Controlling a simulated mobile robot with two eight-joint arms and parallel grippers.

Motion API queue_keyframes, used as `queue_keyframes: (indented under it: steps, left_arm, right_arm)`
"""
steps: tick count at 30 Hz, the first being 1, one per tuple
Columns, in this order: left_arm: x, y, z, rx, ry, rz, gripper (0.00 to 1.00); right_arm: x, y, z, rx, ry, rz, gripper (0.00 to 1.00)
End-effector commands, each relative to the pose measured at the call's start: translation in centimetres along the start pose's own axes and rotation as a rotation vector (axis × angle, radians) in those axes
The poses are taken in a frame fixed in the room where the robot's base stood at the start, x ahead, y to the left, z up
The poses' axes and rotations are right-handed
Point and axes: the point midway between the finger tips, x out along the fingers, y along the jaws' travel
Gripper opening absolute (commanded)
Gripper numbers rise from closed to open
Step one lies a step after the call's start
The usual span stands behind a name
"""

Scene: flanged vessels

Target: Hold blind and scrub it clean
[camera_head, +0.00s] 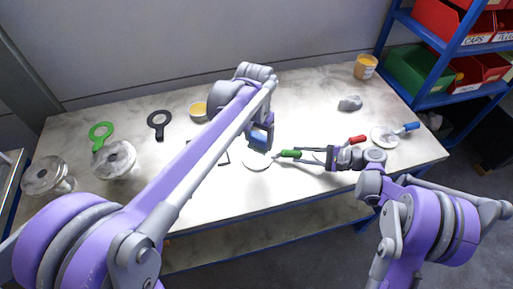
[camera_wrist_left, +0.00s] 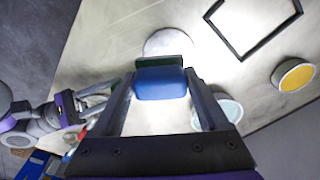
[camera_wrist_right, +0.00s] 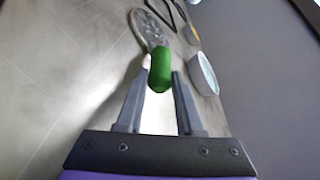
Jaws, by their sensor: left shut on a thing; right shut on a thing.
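My left gripper (camera_head: 262,140) is shut on a blue sponge (camera_wrist_left: 160,84) with a green scrubbing layer. It hangs over the far side of the pale round disc of the blind (camera_head: 256,161); I cannot tell if they touch. The disc also shows in the left wrist view (camera_wrist_left: 168,40). My right gripper (camera_head: 305,156) is shut on the green handle (camera_head: 289,153) at the disc's right side. In the right wrist view the handle (camera_wrist_right: 160,70) sits between the fingers, and the mottled grey disc (camera_wrist_right: 149,27) lies beyond it.
A yellow-filled dish (camera_head: 198,109) and a bluish dish (camera_wrist_left: 230,108) stand behind. Another disc (camera_head: 384,138), red and blue handles and a grey lump (camera_head: 350,103) lie right. Flanged vessels (camera_head: 114,160) stand left. A black square outline (camera_wrist_left: 250,20) marks the table.

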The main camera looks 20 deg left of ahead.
Motion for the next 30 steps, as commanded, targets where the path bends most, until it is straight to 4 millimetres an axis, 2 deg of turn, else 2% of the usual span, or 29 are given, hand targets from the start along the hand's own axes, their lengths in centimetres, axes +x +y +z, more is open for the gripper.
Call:
queue_keyframes:
  steps: [3,6,14,30]
  left_arm:
    - [0.2,0.0,-1.8,0.000,0.000,0.000,0.16]
    - [0.4,0.0,-2.2,0.000,0.000,0.000,0.16]
    - [2.0,-0.1,-2.1,0.000,0.000,0.000,0.16]
    - [6.8,-0.1,-1.6,0.000,0.000,0.000,0.16]
  right_arm:
    - [0.0,-0.1,0.1,0.000,-0.002,-0.001,0.00]
    - [0.0,-0.1,0.1,0.000,-0.001,-0.001,0.00]
    - [0.0,0.0,0.1,0.000,-0.002,-0.001,0.00]
    - [0.0,0.0,0.1,0.000,-0.002,0.000,0.00]
